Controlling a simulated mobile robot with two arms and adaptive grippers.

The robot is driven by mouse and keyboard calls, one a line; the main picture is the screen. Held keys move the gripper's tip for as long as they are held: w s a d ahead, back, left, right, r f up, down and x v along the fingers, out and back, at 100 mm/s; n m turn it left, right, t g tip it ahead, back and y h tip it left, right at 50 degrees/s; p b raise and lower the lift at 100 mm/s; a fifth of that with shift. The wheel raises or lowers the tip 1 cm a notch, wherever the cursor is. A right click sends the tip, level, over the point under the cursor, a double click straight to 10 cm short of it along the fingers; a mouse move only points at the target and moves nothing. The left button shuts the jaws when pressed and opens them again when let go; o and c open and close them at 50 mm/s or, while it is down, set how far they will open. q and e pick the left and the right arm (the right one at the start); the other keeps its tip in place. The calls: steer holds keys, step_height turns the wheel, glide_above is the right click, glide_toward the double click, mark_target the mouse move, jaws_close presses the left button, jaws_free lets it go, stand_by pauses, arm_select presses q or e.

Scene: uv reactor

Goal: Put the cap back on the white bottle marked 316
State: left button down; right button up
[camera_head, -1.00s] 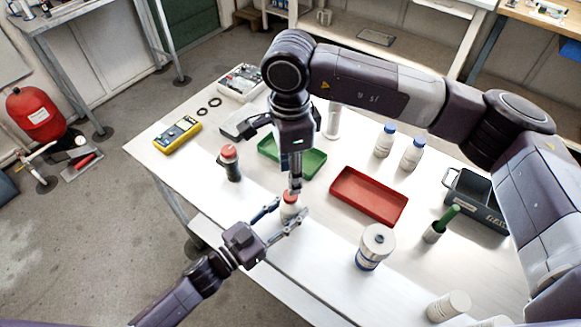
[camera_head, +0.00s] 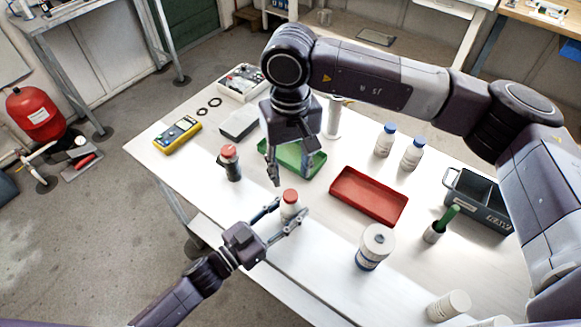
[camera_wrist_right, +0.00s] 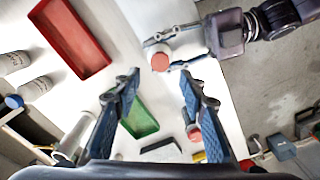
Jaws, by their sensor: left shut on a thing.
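A small white bottle (camera_head: 289,212) with a red cap (camera_head: 290,196) on its top stands upright at the table's near edge. Its marking cannot be read. My left gripper (camera_head: 288,214) is shut on the bottle's body from the near side. The red cap also shows from above in the right wrist view (camera_wrist_right: 160,62), between the left gripper's fingers. My right gripper (camera_head: 291,177) is above and a little behind the bottle, apart from the cap. Its fingers are spread and empty in the right wrist view (camera_wrist_right: 160,76).
A dark bottle with a red top (camera_head: 229,163) stands to the left. A green tray (camera_head: 318,168) lies behind, and a red tray (camera_head: 346,198) to the right. A white jar (camera_head: 374,248), two blue-capped bottles (camera_head: 384,143) and a dark crate (camera_head: 480,205) stand further right.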

mark_target(290, 194)
steer(key=shift+n, duration=1.1)
steer(key=shift+f, duration=0.1)
steer(key=shift+f, duration=3.9)
steer(key=shift+c, duration=0.4)
